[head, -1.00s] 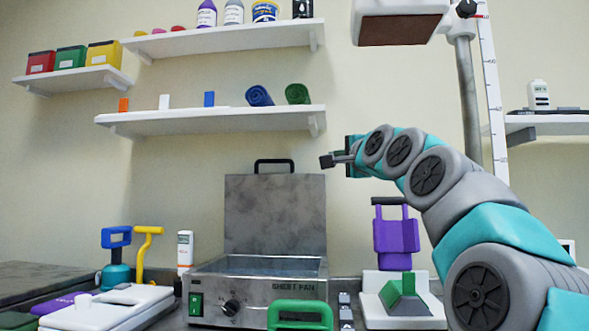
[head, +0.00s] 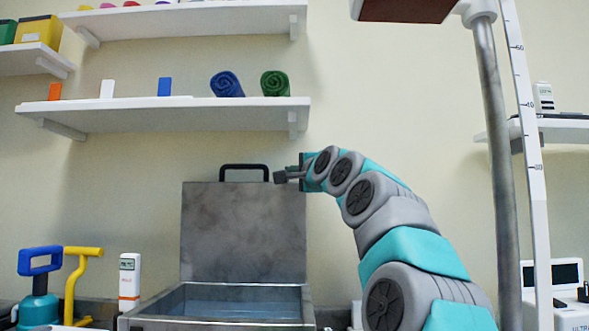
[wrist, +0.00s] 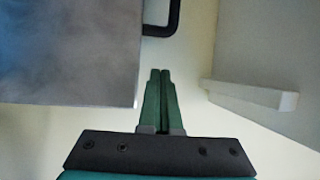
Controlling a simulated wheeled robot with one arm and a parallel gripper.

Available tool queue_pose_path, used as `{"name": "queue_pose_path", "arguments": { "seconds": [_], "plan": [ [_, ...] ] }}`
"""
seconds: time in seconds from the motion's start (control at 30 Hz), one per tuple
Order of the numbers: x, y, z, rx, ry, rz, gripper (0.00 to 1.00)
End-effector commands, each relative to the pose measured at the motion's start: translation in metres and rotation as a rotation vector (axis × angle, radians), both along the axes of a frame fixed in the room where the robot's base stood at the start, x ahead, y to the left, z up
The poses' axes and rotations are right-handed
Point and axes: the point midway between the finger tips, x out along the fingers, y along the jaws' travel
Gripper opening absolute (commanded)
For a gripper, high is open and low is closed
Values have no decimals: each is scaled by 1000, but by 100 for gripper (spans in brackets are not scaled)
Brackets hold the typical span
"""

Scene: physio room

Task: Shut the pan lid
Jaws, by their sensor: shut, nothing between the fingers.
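The pan lid (head: 243,232) stands upright and open at the back of the metal pan (head: 230,303), with a black handle (head: 244,168) on its top edge. Water-like blue shows inside the pan. My gripper (head: 280,176) is shut and empty, close to the lid's upper right corner, just right of the handle. In the wrist view the shut green fingers (wrist: 158,85) point past the lid's edge, with the lid (wrist: 65,50) to their left and the handle (wrist: 165,15) ahead. I cannot tell if they touch anything.
A white shelf (head: 170,113) with rolled towels runs above the lid. A grey pole (head: 497,150) stands to the right of my arm. A blue-handled item (head: 40,262), a yellow handle (head: 80,265) and a white device (head: 129,283) stand left of the pan.

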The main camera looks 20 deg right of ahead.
Motion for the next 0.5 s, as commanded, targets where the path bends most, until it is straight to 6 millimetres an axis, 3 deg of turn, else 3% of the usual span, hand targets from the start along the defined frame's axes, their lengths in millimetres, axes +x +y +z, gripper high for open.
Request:
{"name": "queue_pose_path", "arguments": {
  "seconds": [0.5],
  "plan": [
    [55, 6, 10, 0, -1, -1, 0]
  ]
}}
